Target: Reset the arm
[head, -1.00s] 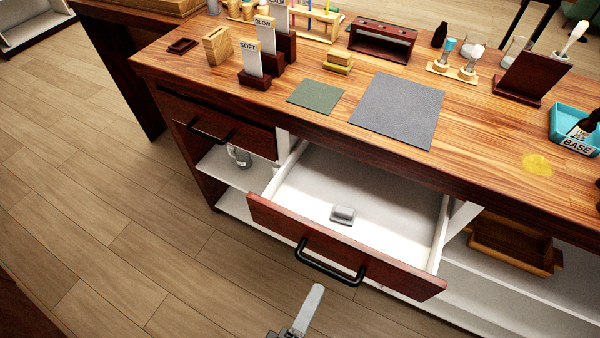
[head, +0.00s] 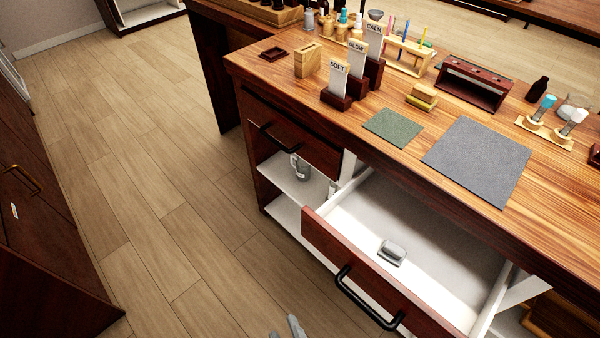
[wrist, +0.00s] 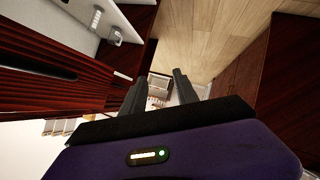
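My gripper (wrist: 160,82) shows in the wrist view with its two fingers apart and nothing held between them. In the head view only a grey tip of my gripper (head: 294,326) shows at the bottom edge, in front of the open drawer; the rest is cut off. The drawer (head: 345,262) is pulled out from the wooden counter, with a black bar handle (head: 366,300) on its front. A small grey object (head: 392,253) lies inside it.
The counter (head: 385,95) holds SOFT, GLOW and CALM card stands, a green mat (head: 392,128), a grey mat (head: 478,160) and racks. A dark cabinet (head: 50,230) stands at the left. Open floor (head: 170,200) lies between.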

